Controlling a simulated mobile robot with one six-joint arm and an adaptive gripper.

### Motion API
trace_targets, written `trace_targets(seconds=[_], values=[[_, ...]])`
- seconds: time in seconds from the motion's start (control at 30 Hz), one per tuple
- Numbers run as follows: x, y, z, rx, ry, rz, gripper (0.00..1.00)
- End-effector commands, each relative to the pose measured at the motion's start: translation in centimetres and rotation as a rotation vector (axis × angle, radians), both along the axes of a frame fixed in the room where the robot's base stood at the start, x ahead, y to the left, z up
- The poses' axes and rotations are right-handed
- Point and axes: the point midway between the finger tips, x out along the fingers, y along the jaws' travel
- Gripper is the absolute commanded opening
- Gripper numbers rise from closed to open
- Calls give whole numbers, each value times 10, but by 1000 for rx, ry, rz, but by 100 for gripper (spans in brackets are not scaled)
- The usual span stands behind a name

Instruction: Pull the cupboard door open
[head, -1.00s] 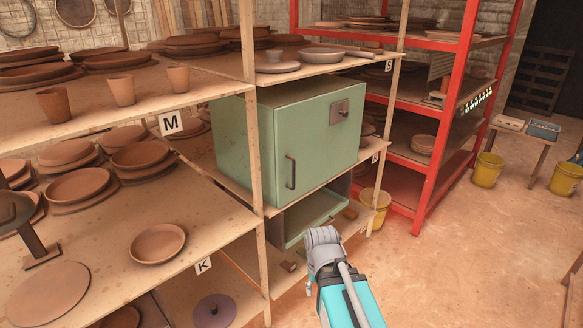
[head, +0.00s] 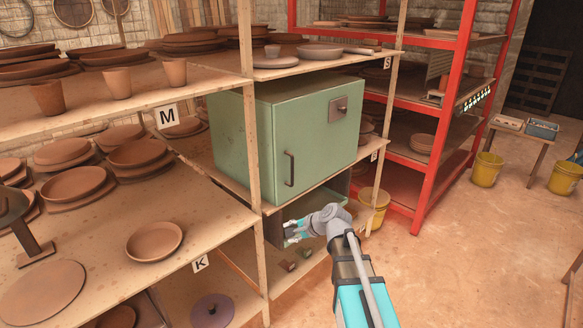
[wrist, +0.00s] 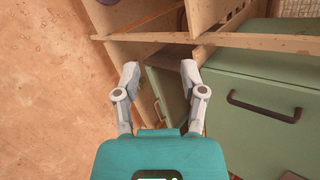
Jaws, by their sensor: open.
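A green cupboard (head: 300,125) stands on the middle shelf, its door shut. My gripper (head: 287,232) is open and empty, below the handle and in front of the lower shelf bay. In the wrist view, the cupboard (wrist: 275,75) fills the right side. Its handle (wrist: 265,107) is right of my open fingers (wrist: 160,69), apart from them. A smaller green surface shows between the fingers.
A green open box-like thing (head: 330,197) lies on the shelf below the cupboard, beside my gripper. Shelves of clay dishes (head: 154,241) are at left.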

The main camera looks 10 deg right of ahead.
Motion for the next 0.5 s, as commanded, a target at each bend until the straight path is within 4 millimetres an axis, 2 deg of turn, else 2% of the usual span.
trace_targets(seconds=[0.03,0.2,0.4,0.5], values=[[19,-4,5,93,3,-75,54],[68,-22,35,456,38,-330,54],[116,-59,67,889,112,-578,54],[132,-78,78,1067,151,-665,54]])
